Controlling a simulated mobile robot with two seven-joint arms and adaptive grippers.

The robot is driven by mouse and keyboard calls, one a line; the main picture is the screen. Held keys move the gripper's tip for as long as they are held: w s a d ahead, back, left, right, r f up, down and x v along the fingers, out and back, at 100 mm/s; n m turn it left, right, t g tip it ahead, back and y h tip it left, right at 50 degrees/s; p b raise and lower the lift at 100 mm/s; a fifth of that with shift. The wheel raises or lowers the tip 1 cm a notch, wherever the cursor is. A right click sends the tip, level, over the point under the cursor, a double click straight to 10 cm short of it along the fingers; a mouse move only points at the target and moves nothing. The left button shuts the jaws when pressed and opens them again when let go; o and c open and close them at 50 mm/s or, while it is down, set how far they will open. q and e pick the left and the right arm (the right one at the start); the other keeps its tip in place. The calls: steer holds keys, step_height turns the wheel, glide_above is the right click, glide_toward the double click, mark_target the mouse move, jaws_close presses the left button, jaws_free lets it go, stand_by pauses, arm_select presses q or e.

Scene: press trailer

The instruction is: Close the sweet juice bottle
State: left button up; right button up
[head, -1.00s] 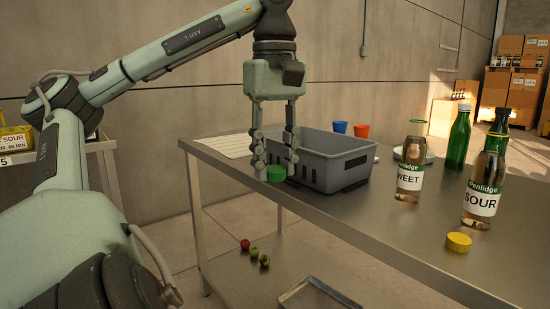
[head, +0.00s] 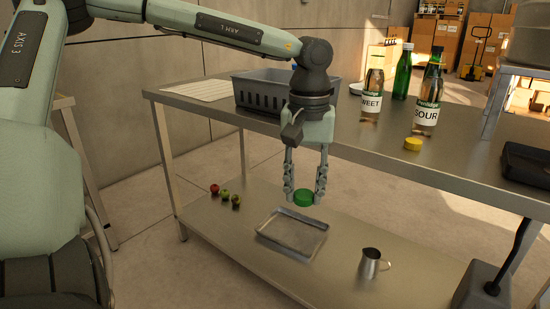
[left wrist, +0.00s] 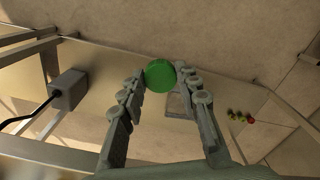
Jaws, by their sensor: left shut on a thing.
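My left gripper (head: 304,197) is shut on a green cap (head: 303,199), held in front of the table's front edge, below tabletop height and above the lower shelf. The green cap also shows between the fingertips in the left wrist view (left wrist: 160,75). The sweet juice bottle (head: 371,100) stands upright on the tabletop, its label reading "WEET" with the start cut off. Its top is hard to make out. The sour bottle (head: 428,104) stands upright to its right. A yellow cap (head: 412,144) lies on the table in front of the sour bottle. My right gripper is not seen.
A grey crate (head: 262,98) stands on the tabletop (head: 345,140), partly behind my left arm. A green bottle (head: 402,76) stands behind. The lower shelf holds a metal tray (head: 268,240), a small jug (head: 371,264) and several small fruits (head: 225,195). A black case (head: 525,163) lies at the right.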

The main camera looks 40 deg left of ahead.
arm_select(q)
steer(key=w+f+m, duration=0.1)
steer(key=f, duration=0.1)
steer(key=w+f+m, duration=0.1)
steer(key=f, duration=0.1)
steer(key=w+a+f+m, duration=0.1)
steer(key=f, duration=0.1)
steer(key=shift+a+f, duration=0.1)
steer(key=shift+f, duration=0.05)
steer(key=s+a+f+n, duration=0.1)
steer(key=s+a+n, duration=0.1)
steer(key=s+a, duration=0.35)
steer(key=s+a+f+n, duration=0.1)
steer(key=s+a, duration=0.1)
steer(key=a, duration=0.7)
step_height(320, 180, down, 4)
steer(key=s+d, duration=0.1)
steer(key=d, duration=0.1)
steer(key=w+d+m, duration=0.3)
steer(key=w+d, duration=0.1)
steer(key=d, duration=0.9)
steer(key=w+d+m, duration=0.3)
steer(key=w+d, duration=0.1)
steer(key=d, duration=1)
steer(key=shift+m, duration=0.4)
